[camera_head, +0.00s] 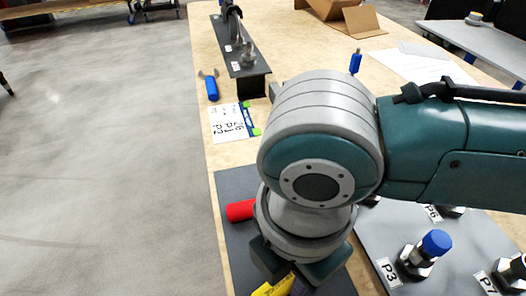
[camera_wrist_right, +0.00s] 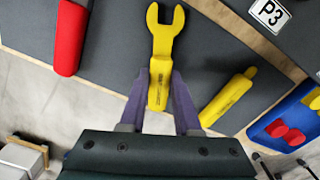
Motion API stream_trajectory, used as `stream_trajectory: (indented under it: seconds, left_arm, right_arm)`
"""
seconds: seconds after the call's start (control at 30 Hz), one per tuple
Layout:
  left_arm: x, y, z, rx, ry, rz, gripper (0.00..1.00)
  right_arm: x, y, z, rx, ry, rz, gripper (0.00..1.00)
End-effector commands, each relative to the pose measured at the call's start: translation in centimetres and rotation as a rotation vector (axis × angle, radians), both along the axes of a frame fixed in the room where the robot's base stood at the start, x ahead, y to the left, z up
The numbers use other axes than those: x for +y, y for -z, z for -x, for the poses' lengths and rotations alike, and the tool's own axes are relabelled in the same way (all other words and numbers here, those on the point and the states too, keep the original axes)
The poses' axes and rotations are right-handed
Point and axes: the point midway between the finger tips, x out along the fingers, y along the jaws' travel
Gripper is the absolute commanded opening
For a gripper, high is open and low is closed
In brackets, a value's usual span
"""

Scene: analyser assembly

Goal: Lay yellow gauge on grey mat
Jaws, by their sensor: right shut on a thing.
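The yellow gauge (camera_wrist_right: 160,62), flat with a forked end, is between the purple fingers of my right gripper (camera_wrist_right: 158,92), shut on its handle. The fork points away from the gripper, over the grey mat (camera_wrist_right: 115,45). I cannot tell whether the gauge touches the mat. In the head view, the mat (camera_head: 236,183) lies at the table's left edge, partly hidden by my right arm. My right gripper (camera_head: 288,285) is cut off at the bottom there, with some yellow beside it. My left gripper is not in view.
A red-handled piece (camera_head: 241,210) lies on the mat, left of my right gripper. Another yellow piece (camera_wrist_right: 228,98) lies to the right in the wrist view. The grey plate with P3 (camera_head: 389,272) and fittings stands right. A blue-handled wrench (camera_head: 211,87) lies farther back.

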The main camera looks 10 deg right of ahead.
Motion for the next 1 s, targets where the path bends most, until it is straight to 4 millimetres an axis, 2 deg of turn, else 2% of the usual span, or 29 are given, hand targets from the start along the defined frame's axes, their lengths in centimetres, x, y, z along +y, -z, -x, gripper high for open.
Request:
stream_trajectory:
  seconds: [0.83,0.87,1.0]
  left_arm:
    - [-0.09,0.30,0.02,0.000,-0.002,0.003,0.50]
    - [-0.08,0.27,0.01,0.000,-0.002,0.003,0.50]
    - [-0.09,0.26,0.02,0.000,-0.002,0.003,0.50]
  right_arm:
    - [0.01,0.83,0.04,0.001,0.000,0.000,0.00]
    - [0.01,0.80,0.03,0.001,0.000,0.000,0.33]
    - [0.00,0.78,0.02,0.001,0.000,0.000,0.49]
